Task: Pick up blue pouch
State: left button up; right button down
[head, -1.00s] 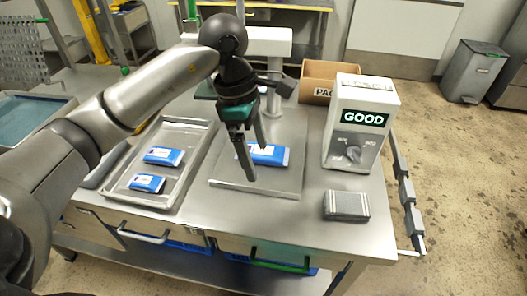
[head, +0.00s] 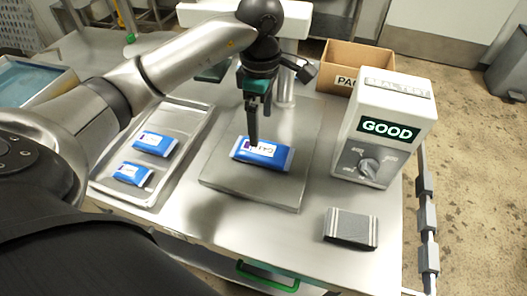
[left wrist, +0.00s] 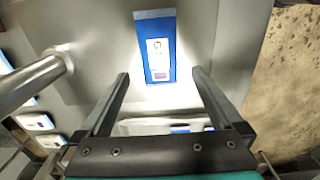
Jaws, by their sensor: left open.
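A blue pouch (head: 268,152) with a white label lies flat on the square metal plate (head: 225,185) in the middle of the table. My left gripper (head: 253,140) is above this pouch, pointing down. In the left wrist view, the gripper (left wrist: 160,80) is open with nothing between its fingers, and the blue pouch (left wrist: 157,50) lies ahead of the fingertips, lined up between them. Two more blue pouches, a far one (head: 155,143) and a near one (head: 132,174), lie in the metal tray (head: 196,124) to the left. My right gripper is not in view.
A white box device (head: 385,125) with a GOOD display and a dial stands right of the plate. A grey block (head: 350,228) lies near the front right. An open cardboard box (head: 355,62) is at the back. A post (left wrist: 35,80) rises beside the plate.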

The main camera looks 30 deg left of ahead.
aim_at(263, 149)
pick_arm(q)
notch_tip(263, 149, down, 3)
jog(key=shift+f, duration=0.95)
notch_tip(263, 149, down, 4)
jog(key=shift+w+f+b, duration=0.1)
jog(key=shift+f+b, duration=0.1)
jog(key=shift+b, duration=0.25)
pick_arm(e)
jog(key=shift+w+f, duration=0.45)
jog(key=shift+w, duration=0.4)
pick_arm(q)
jog(key=c, duration=1.2)
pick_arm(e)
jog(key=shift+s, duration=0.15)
